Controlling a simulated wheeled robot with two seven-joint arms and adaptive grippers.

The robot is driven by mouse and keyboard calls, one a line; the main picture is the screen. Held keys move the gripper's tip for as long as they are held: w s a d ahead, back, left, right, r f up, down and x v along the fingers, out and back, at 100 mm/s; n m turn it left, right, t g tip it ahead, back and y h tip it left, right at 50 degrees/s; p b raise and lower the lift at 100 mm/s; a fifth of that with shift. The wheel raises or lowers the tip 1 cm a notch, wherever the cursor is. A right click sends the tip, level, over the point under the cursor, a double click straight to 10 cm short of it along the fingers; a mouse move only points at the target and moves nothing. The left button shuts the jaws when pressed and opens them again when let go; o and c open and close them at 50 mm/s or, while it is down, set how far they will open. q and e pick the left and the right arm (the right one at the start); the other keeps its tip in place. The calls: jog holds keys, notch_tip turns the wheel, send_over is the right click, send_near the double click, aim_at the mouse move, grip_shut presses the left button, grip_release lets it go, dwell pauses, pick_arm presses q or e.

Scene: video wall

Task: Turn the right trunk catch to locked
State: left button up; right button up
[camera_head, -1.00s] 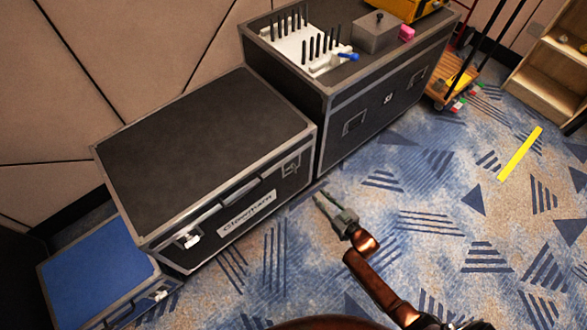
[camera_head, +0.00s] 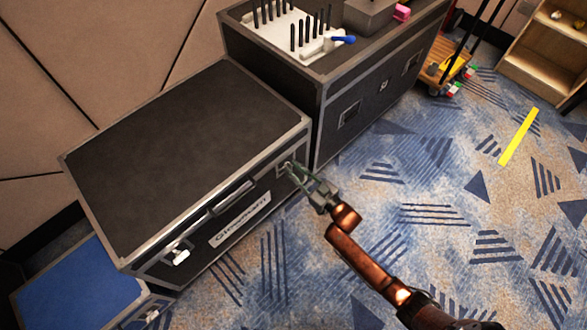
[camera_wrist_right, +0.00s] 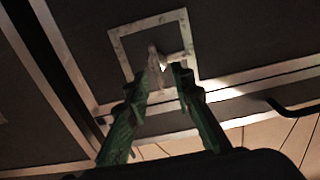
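The black trunk (camera_head: 190,150) with silver edges stands by the wall. Its right catch (camera_wrist_right: 156,58) sits in a square metal plate (camera_wrist_right: 122,42) on the trunk's front, and the catch's small tab shows at the fingertips in the right wrist view. My right gripper (camera_head: 298,172) is at this catch, its fingers apart with a narrow gap (camera_wrist_right: 165,72). The left finger overlaps the tab in the picture; I cannot tell whether it touches. In the head view the fingers partly hide the catch. The left catch (camera_head: 180,256) is pale and sticks out. My left gripper is not in view.
A taller black case (camera_head: 350,110) stands close to the trunk's right. A blue-topped case (camera_head: 75,285) is at its left. A cart (camera_head: 448,72) and a wooden shelf (camera_head: 540,75) are at the back right. The patterned carpet in front is clear.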

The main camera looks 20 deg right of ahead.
jog(key=shift+w, duration=0.1)
jog(key=shift+c, duration=0.5)
grip_shut()
